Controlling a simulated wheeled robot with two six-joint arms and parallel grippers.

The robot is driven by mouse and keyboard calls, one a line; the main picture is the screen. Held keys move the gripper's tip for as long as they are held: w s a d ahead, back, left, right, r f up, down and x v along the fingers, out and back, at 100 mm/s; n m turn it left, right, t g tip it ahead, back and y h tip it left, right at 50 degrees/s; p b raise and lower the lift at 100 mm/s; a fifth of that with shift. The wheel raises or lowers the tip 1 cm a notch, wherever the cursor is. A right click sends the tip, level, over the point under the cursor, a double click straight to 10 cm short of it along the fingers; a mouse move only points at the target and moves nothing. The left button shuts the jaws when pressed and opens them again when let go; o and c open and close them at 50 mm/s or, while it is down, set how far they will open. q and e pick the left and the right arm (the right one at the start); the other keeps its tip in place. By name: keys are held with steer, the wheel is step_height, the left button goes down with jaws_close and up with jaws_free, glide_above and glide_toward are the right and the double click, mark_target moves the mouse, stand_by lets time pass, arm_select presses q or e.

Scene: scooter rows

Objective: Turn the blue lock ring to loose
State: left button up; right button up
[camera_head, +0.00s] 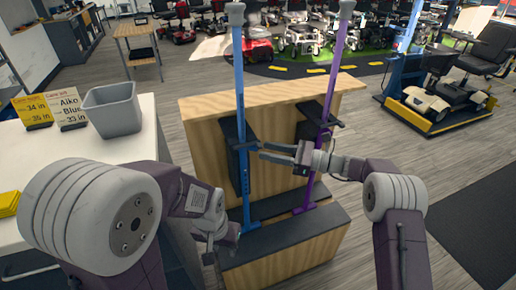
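A blue pole (239,72) with a grey top stands upright in a wooden stand (205,128). A dark holder (239,136) surrounds it partway down; I cannot clearly make out the blue lock ring. A purple pole (334,70) stands to its right. My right gripper (263,150) points left toward the blue pole, just right of it. Its two fingers are apart, with nothing seen between them. My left gripper (232,236) is low, by the foot of the blue pole; its fingers are small and partly hidden, so their opening is unclear.
A scooter (430,104) stands on a platform at the right. Grey floor is clear between.

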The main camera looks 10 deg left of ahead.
steer(key=d, duration=0.4)
steer(key=shift+s+d, duration=0.15)
steer(key=shift+d, duration=0.05)
